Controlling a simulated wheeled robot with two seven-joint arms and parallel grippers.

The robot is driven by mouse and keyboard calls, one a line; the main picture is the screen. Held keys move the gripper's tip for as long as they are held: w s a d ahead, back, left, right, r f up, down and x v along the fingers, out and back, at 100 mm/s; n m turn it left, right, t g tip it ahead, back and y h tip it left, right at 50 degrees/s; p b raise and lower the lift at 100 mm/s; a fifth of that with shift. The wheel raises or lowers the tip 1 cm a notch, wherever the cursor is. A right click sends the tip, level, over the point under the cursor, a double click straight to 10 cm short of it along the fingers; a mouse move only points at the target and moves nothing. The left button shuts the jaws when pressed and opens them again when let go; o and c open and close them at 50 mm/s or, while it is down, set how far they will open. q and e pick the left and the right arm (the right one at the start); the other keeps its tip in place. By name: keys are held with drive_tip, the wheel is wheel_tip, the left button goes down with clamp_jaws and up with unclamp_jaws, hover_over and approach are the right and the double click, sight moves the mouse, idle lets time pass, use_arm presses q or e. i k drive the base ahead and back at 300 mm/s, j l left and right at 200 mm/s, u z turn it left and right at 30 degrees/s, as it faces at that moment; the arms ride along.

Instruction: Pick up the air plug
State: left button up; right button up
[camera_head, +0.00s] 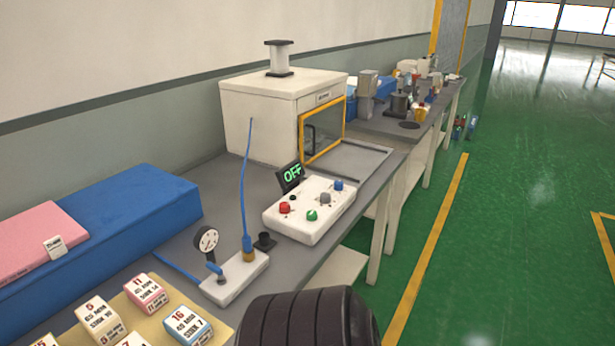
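A white block (236,276) lies on the grey bench top and carries a round dial gauge (206,239) at its left end. A thin blue hose (243,185) rises from a brass fitting (248,254) at the block's right end. A small black flanged plug-like piece (264,241) stands just right of the fitting. I cannot tell for certain whether this black piece or the hose fitting is the air plug. Neither of my grippers shows in this view.
A white control box (310,211) with coloured knobs and an "OFF" display (291,177) stands behind. A white oven-like machine (262,113) is farther back. A blue mattress (130,210), a pink slab (35,240) and several labelled cubes (187,325) crowd the left. Green floor (480,250) is open at right.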

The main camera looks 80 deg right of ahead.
sight(246, 241)
drive_tip(key=z, duration=2.2)
drive_tip(key=i+l+u, duration=0.1)
drive_tip(key=l+u, duration=0.45)
drive_tip(key=u, duration=0.15)
drive_tip(key=l+u, duration=0.35)
drive_tip(key=i+j, duration=0.05)
